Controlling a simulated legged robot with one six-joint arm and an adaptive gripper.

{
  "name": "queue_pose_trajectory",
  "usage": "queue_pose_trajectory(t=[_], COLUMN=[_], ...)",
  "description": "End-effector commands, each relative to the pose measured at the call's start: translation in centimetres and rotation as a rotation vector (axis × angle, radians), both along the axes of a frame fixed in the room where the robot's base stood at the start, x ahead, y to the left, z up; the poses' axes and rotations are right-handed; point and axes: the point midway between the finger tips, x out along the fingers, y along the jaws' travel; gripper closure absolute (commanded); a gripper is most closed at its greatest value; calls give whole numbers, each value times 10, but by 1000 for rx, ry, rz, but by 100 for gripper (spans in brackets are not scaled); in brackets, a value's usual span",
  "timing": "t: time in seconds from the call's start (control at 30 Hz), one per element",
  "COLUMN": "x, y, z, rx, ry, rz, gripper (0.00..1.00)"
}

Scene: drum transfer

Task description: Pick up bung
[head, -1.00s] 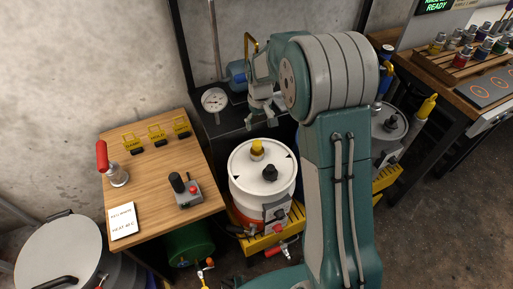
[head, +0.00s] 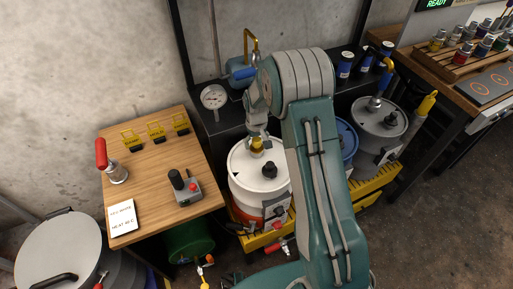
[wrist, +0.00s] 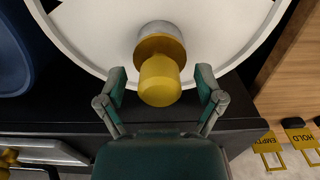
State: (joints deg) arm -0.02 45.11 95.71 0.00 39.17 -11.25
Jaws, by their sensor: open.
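The yellow bung (head: 257,145) stands upright on the lid of the white drum (head: 245,181). In the wrist view the bung (wrist: 159,79) has a rounded yellow top and a wider collar, seated on a grey metal neck in the white lid (wrist: 95,35). My gripper (head: 257,136) is just above the bung in the head view. In the wrist view my gripper (wrist: 161,80) is open, with one finger on each side of the bung and a visible gap to both. I cannot tell the exact height of the fingertips over the lid.
A black fitting (head: 269,171) stands on the same lid. A wooden table (head: 152,182) with a red-handled tool (head: 112,161) and a control box (head: 186,187) is on the left. A dial gauge (head: 213,97) and blue drum (head: 346,140) are close by.

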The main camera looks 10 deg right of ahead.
Motion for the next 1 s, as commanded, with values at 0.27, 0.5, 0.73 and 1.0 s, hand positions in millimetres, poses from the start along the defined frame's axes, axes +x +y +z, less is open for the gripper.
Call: queue_pose_trajectory(t=[0.27,0.5,0.73,1.0], x=[0,0,0,0], y=[0,0,0,0], z=[-6,-6,-6,3], rx=[0,0,0,0], ry=[-1,0,0,-2], rz=[0,0,0,0], gripper=[14,100,100,100])
